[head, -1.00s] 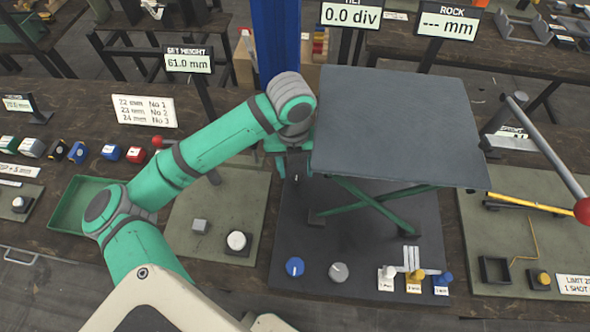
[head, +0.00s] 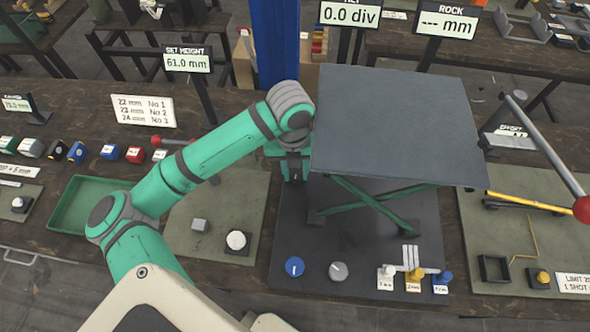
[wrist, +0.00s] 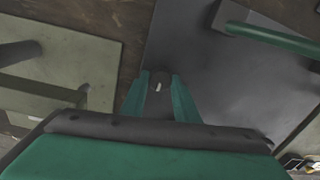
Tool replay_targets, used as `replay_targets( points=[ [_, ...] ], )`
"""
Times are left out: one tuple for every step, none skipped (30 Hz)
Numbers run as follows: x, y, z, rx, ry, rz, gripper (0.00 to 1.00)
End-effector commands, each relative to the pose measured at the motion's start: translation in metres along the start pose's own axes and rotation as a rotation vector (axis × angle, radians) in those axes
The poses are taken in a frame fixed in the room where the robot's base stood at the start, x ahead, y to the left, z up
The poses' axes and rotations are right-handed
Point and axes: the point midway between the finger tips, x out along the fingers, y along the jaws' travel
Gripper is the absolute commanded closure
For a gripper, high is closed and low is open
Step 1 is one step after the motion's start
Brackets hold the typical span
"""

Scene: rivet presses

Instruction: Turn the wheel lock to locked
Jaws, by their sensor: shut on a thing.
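My gripper (wrist: 160,98) shows in the wrist view with its two green fingers on either side of a small dark knob with a white mark (wrist: 158,86). The fingers are shut on this knob, which I take to be the wheel lock; no label on it can be read. In the head view my gripper (head: 291,178) points down at the left of the grey lift table, and the knob is hidden there. The lock's setting cannot be read.
The grey lift table (head: 395,125) on green crossed legs stands just right of my gripper. A blue dial (head: 295,267) and a grey dial (head: 338,271) sit in front. A blue post (head: 275,40) rises behind. A red-ended lever (head: 550,150) is at the right.

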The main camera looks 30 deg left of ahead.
Motion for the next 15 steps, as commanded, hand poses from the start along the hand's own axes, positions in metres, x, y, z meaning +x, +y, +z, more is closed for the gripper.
replay_targets(
  points=[
    [-0.0008,0.0024,0.0015,0.009,-0.003,0.005,0.95],
    [-0.0008,0.0024,0.0015,0.019,-0.002,0.006,0.95],
    [-0.0009,0.0024,0.0015,0.037,-0.001,0.007,0.95],
    [-0.001,0.0024,0.0015,0.051,-0.001,0.007,0.95],
    [-0.0011,0.0025,0.0015,0.069,0.0,0.008,0.95],
    [-0.0011,0.0024,0.0015,0.093,0.001,0.008,0.95],
    [-0.001,0.0023,0.0015,0.114,0.002,0.009,0.95],
    [-0.001,0.0025,0.0015,0.136,0.003,0.01,0.95],
    [-0.0014,0.0026,0.0019,0.167,0.004,0.011,0.95],
    [-0.0014,0.0024,0.002,0.193,0.005,0.01,0.95],
    [-0.0013,0.0025,0.0017,0.219,0.007,0.011,0.95],
    [-0.0014,0.0026,0.0018,0.256,0.008,0.011,0.95],
    [-0.0014,0.0025,0.002,0.283,0.009,0.011,0.95],
    [-0.0015,0.0026,0.0021,0.311,0.01,0.012,0.95],
    [-0.0016,0.0026,0.0021,0.35,0.012,0.012,0.95]
  ],
)
